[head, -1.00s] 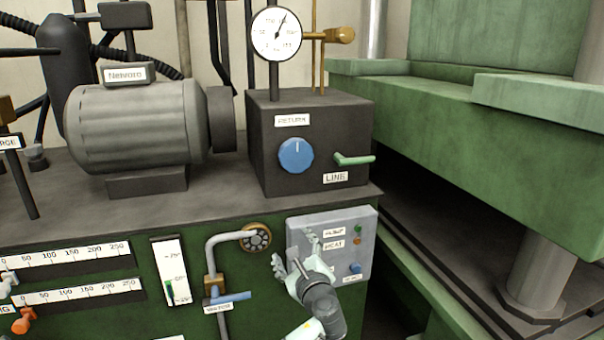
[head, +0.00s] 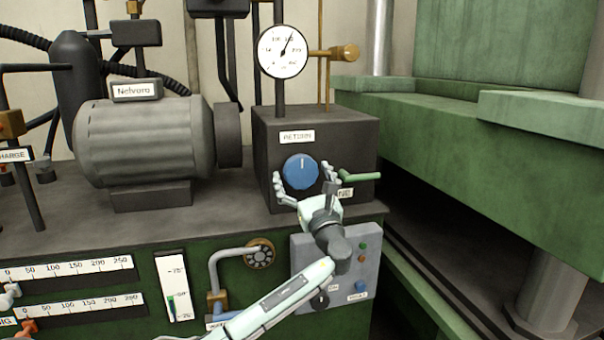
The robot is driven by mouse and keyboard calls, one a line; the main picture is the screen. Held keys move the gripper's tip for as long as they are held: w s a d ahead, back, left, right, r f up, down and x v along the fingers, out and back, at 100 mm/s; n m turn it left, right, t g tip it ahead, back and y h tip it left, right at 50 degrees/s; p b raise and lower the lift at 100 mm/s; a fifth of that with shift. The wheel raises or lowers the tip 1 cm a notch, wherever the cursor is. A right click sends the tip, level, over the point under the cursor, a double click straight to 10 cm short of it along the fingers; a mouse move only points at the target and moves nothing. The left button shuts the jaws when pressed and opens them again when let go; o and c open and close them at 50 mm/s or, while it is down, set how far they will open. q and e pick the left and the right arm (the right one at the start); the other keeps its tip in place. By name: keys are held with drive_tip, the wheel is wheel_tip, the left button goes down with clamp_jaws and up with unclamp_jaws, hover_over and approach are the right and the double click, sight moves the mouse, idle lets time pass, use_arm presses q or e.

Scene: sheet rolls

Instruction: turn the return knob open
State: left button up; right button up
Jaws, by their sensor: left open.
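The return knob (head: 300,171) is a round blue dial on the front of a dark block (head: 361,130), under the label RETURN (head: 297,137). Its white mark points straight up. My left gripper (head: 302,180) is open, with one finger to each side of the knob's lower part. I cannot tell whether the fingers touch it. The right finger overlaps the front of the block near the green lever and partly hides the LINE label (head: 346,193).
A green lever (head: 362,178) sticks out close to the right of the knob. A gauge (head: 284,51) stands above the block, and a motor (head: 145,140) is at its left. A grey control panel (head: 368,262) is below. A green press (head: 470,150) fills the right side.

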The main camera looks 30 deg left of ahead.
use_arm(q)
drive_tip(key=shift+c, duration=0.4)
drive_tip(key=c, duration=1.1)
drive_tip(key=shift+o, duration=0.2)
